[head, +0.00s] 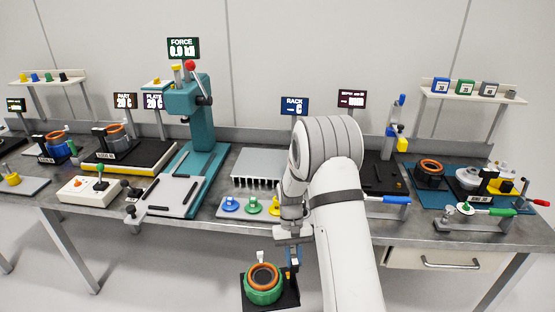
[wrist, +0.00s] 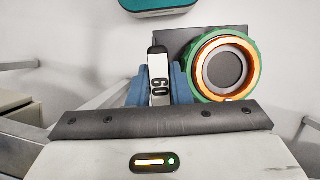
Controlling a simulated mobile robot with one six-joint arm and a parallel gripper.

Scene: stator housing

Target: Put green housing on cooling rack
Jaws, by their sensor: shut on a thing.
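The green housing (head: 263,291), with an orange copper ring inside, sits on a dark square plate (head: 290,298) in front of the bench. In the wrist view the green housing (wrist: 253,88) is right of the fingers, with the dark plate (wrist: 172,38) behind it. My gripper (head: 292,256) is shut on an upright handle (wrist: 160,62) with a white label reading 60. Its blue fingers (wrist: 160,92) flank the handle. The handle seems to belong to the plate; the join is hidden. The likely cooling rack, a pale finned block (head: 258,164), stands on the bench below a RACK display (head: 294,106).
A strip with blue, green and yellow knobs (head: 231,203) lies before the rack. A teal press (head: 200,125) stands left of it. My arm hides part of the bench right of the rack. Clamp fixtures (head: 485,221) and another housing (head: 430,172) crowd the right end.

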